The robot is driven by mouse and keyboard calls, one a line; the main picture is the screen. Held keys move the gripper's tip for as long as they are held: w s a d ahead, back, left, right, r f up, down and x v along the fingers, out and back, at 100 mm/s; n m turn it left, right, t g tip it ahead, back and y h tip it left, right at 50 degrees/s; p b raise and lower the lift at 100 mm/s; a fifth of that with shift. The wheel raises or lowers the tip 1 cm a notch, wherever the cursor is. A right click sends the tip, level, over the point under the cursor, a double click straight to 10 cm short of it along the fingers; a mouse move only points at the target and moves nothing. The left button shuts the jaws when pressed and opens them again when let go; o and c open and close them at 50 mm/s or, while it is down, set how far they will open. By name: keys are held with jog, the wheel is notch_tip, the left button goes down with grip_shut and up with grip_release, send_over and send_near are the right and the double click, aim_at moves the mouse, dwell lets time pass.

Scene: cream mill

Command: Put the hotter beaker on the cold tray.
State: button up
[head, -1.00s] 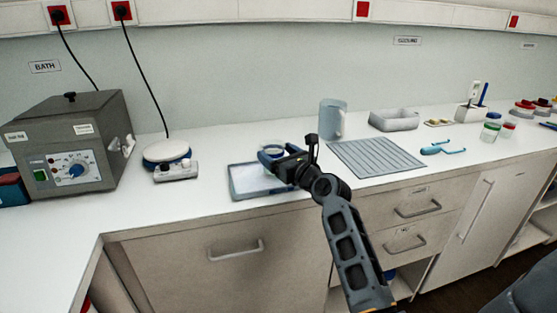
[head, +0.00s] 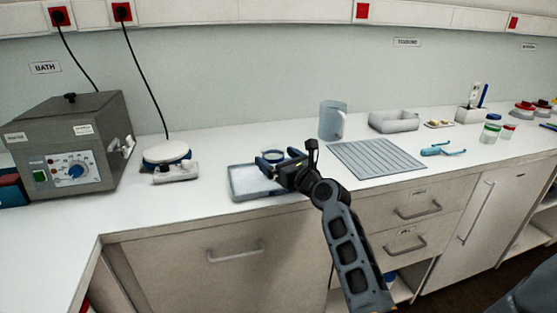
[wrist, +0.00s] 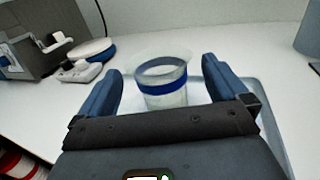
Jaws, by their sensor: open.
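A clear beaker (head: 273,155) with a blue band stands upright at the blue-rimmed tray (head: 250,190). The wrist view shows the beaker (wrist: 165,97) between the two blue fingers of my gripper (wrist: 162,75), with a gap on each side. My gripper (head: 280,158) is open and holds nothing. The tray's edge (wrist: 268,115) also shows at the right of the wrist view. In the head view my gripper hides part of the beaker and the tray. I cannot read any temperature, and no second beaker is clear to me.
A white-topped plate device (head: 166,153) and a grey bath unit (head: 75,145) stand left. A grey jug (head: 332,120), a ribbed mat (head: 375,160) and a shallow grey bin (head: 394,121) are right.

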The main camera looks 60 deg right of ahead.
jog(key=v, duration=1.2)
jog(key=shift+b, duration=0.45)
jog(key=shift+s, duration=0.1)
jog(key=s+a+f+n+y, duration=0.1)
jog(key=s+a+f+n, duration=0.15)
jog(key=a+n, duration=0.45)
jog(key=s+a+f+n+g+y, duration=0.1)
jog(key=s+a+f+n+y, duration=0.15)
jog(key=a+n, duration=0.4)
jog(key=s+a+f+n, duration=0.1)
jog(key=a+f+n, duration=0.3)
jog(key=a+n, duration=0.3)
jog(key=s+a+r+n+y, duration=0.2)
jog(key=s+a+n, duration=0.4)
jog(key=n, duration=0.5)
jog(key=s+a+r+n+y, duration=0.3)
jog(key=s+a+n+y, duration=0.1)
jog(key=s+a+n, duration=0.3)
jog(key=a+n, duration=0.2)
jog(key=n, duration=0.2)
jog(key=shift+r+t, duration=0.25)
jog(key=shift+t, duration=0.05)
